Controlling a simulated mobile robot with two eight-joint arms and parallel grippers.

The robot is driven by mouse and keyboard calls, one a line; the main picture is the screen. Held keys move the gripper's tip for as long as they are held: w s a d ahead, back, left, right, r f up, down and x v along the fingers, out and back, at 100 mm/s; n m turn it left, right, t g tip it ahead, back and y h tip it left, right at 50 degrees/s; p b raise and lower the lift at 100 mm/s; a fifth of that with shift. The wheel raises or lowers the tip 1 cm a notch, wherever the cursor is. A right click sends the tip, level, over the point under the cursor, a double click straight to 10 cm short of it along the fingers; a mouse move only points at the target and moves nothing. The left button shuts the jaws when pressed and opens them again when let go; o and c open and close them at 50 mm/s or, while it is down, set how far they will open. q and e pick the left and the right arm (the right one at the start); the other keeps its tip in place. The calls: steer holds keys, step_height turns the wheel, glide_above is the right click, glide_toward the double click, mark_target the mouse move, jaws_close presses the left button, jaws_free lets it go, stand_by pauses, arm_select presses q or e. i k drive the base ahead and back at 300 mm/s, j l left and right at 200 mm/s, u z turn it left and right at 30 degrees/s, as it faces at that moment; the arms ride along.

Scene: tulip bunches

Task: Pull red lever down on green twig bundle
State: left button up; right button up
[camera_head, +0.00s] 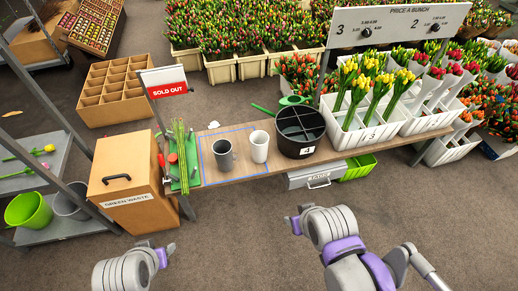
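A small red part (172,158), which looks like the lever, sits just left of the twigs. It is too small to tell its exact position. My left gripper (166,254) is low in the view, in front of the bench and well apart from the bundle. My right gripper (296,222) is in front of the bench's middle, farther right. Neither touches anything; whether their fingers are open is unclear.
A grey mug (224,157) and a white cup (259,146) stand on the bench, near a black divided bucket (300,132) and white tulip crates (364,132). A green waste box (124,179) stands at the left. The floor in front is clear.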

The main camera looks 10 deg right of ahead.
mark_target(161, 160)
steer(key=i+j+z, duration=0.25)
steer(key=i, duration=0.25)
steer(key=i+j+z, duration=0.2)
steer(key=i+j, duration=0.25)
